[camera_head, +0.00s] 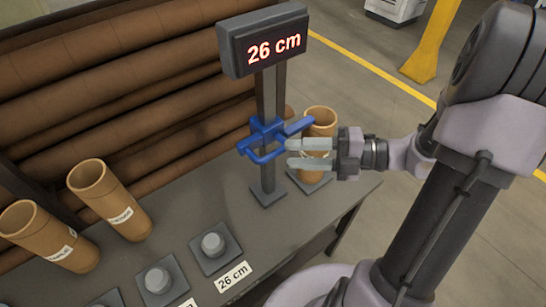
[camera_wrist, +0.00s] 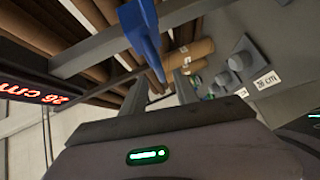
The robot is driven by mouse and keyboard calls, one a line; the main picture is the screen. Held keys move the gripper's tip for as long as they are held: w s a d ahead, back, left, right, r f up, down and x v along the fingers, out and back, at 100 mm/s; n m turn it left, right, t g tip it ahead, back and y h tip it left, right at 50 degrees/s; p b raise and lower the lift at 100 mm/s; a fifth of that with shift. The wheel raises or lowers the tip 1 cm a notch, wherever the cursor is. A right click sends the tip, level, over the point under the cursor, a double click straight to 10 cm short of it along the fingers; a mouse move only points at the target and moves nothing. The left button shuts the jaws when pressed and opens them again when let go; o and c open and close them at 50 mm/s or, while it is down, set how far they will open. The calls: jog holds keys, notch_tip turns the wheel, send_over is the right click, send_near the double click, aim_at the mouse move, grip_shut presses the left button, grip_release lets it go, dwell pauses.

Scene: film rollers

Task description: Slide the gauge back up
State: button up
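The gauge is a blue slider (camera_head: 265,133) with prongs, on an upright grey post (camera_head: 268,180). It sits partway up, below a display (camera_head: 265,40) reading 26 cm. My gripper (camera_head: 297,153) is just right of the slider, with its fingers pointing left. The fingers are apart and I see nothing gripped. In the wrist view a blue prong (camera_wrist: 145,35) reaches down to the space between the fingertips (camera_wrist: 162,88). I cannot tell whether they touch. A tan tube (camera_head: 320,122) stands behind my gripper, right of the post, partly hidden.
Two more tan tubes (camera_head: 110,200) (camera_head: 45,235) lean on the left of the grey table (camera_head: 185,205). Grey pads with knobs (camera_head: 214,246) line the front, one by a 26 cm label (camera_head: 233,277). Large brown rolls (camera_head: 120,90) are stacked behind.

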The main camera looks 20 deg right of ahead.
aim_at(279, 154)
jog(key=b+x, duration=0.1)
jog(key=x, duration=0.4)
jog(key=shift+w+a, duration=0.15)
jog(key=shift+a, duration=0.15)
grip_shut()
dwell(1.0)
